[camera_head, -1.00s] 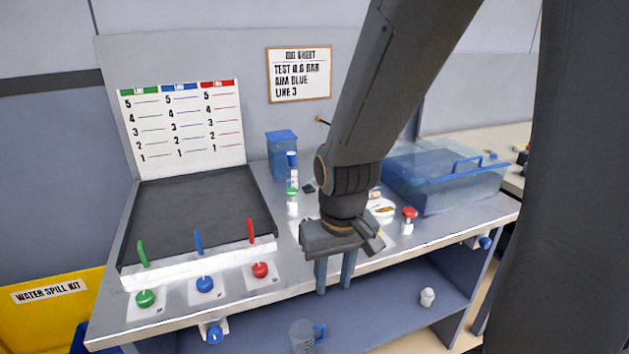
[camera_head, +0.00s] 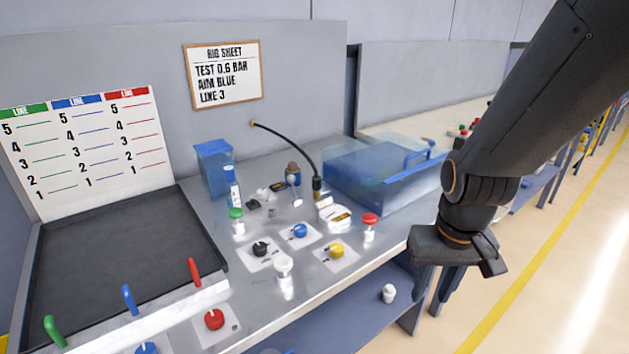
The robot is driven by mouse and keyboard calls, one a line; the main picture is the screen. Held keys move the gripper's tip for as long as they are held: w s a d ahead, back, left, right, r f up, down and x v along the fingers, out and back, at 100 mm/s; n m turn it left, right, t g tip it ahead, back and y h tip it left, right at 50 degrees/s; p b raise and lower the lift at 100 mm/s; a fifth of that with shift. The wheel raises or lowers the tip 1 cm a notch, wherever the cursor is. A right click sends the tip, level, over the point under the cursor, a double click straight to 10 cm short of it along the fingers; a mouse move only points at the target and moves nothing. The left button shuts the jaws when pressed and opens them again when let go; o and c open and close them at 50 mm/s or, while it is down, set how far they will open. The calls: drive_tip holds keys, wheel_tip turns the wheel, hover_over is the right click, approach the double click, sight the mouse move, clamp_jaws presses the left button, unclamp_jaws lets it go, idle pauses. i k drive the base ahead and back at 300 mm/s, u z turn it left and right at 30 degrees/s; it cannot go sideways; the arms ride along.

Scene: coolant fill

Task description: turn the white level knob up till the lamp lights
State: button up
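A white knob-like piece (camera_head: 284,267) stands at the bench's front edge, in front of the black and yellow knobs. It looks like the level knob, but I see no label on it. I cannot tell which part is the lamp; a green-topped post (camera_head: 237,220) and a red-topped post (camera_head: 369,226) stand on the bench, and neither visibly glows. My gripper (camera_head: 435,290) points down past the bench's right front edge, well right of the white piece. Its two fingers are apart with nothing seen between them.
A black knob (camera_head: 261,249), blue knob (camera_head: 300,230) and yellow knob (camera_head: 336,250) sit on white plates. A black gooseneck (camera_head: 300,150) arches above the bench. A clear blue tank (camera_head: 375,180) stands behind. A white piece (camera_head: 388,293) lies on the lower shelf. Floor is clear at right.

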sight(261, 194)
drive_tip(key=z, duration=0.15)
drive_tip(key=k, duration=0.65)
drive_tip(key=u, duration=1.05)
drive_tip(key=i, duration=1.5)
drive_tip(key=u, duration=0.05)
